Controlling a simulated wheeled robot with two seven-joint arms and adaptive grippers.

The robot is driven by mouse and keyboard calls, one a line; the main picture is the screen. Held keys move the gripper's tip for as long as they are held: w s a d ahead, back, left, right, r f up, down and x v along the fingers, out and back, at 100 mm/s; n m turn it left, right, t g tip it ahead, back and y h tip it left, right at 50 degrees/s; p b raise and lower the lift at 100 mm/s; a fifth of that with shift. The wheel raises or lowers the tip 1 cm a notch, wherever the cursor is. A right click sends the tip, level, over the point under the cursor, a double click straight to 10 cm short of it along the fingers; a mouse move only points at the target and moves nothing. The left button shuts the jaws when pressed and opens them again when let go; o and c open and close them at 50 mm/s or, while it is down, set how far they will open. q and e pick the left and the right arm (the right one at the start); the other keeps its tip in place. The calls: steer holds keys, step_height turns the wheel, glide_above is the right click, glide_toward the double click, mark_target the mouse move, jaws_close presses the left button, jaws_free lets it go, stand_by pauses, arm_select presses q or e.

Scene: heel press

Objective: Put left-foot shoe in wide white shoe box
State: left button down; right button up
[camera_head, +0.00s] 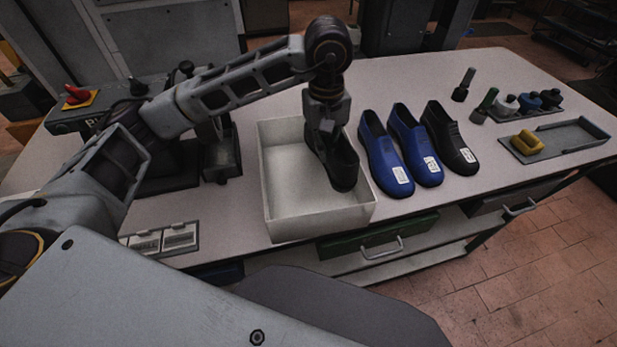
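A wide white shoe box (318,227) stands open on the table, left of the row of shoes. My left gripper (328,132) points down over the right part of the box. A black shoe (345,172) hangs at its fingers, toe toward me, inside or just above the box. Whether the shoe touches the box floor cannot be told. The fingertips are partly hidden at the shoe's opening, but they appear shut on it. Two blue shoes (383,152) (414,146) and another black shoe (450,140) stand right of the box, with white labels on their toes. My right gripper is not in view.
A dark press-like device (215,150) stands left of the box. At the right are a grey tray (575,137) with a yellow piece (526,143) and several small bottles (508,107). A label holder (163,240) lies at the front left. Drawers sit below the front edge.

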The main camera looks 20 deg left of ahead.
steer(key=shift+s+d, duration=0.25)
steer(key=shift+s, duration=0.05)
arm_select(q)
steer(key=shift+f, duration=0.25)
step_height(320, 180, down, 6)
steer(key=shift+r+p, duration=0.15)
steer(key=shift+p, duration=0.4)
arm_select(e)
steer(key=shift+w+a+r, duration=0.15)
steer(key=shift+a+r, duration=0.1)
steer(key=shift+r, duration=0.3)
